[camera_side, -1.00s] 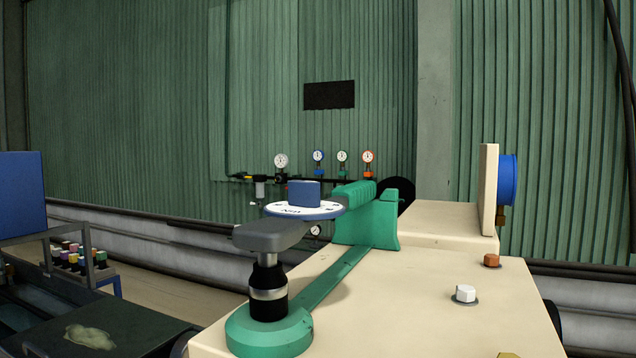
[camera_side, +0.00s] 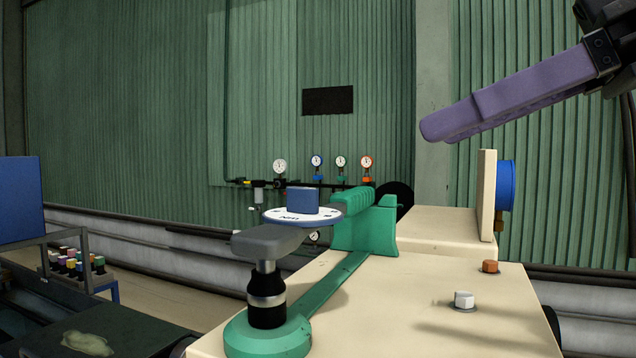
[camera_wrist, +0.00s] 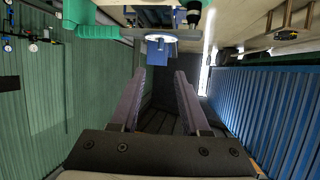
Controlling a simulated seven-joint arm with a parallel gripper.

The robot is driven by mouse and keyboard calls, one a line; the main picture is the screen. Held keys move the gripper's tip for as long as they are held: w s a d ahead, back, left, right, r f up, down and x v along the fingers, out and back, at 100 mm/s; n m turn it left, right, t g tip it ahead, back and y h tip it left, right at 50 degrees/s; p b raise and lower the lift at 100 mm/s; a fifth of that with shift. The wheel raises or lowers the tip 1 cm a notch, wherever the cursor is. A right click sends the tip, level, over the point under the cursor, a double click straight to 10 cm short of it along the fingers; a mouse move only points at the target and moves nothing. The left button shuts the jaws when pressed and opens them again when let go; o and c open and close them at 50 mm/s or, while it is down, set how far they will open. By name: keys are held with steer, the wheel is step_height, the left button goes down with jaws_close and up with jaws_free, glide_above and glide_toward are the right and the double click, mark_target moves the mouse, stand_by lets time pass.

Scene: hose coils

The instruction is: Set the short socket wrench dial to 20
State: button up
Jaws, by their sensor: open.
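A blue block-shaped knob (camera_side: 302,199) stands on a round white dial (camera_side: 280,216) with dark markings, too small to read. The dial sits on a grey wrench head (camera_side: 265,241) above a black and silver socket (camera_side: 267,290), which stands on a green ring base. My gripper (camera_wrist: 158,72) is open and empty. One purple finger (camera_side: 510,97) shows at the upper right in the side view, above and to the right of the dial and clear of it. In the wrist view, the knob (camera_wrist: 160,53) and dial (camera_wrist: 160,37) lie beyond the fingertips, near the top.
A green bar with a handle block (camera_side: 365,225) runs behind the dial. A cream upright plate (camera_side: 486,195) with a blue disc stands right. Bolts (camera_side: 464,300) stick up from the cream bench (camera_side: 400,300). Gauges (camera_side: 340,162) hang on the back wall.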

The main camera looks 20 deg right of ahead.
mark_target(303, 200)
steer(key=x, duration=1.3)
steer(key=shift+w+a+f, duration=0.15)
steer(key=shift+a+f, duration=0.05)
steer(key=shift+f, duration=0.05)
jaws_close()
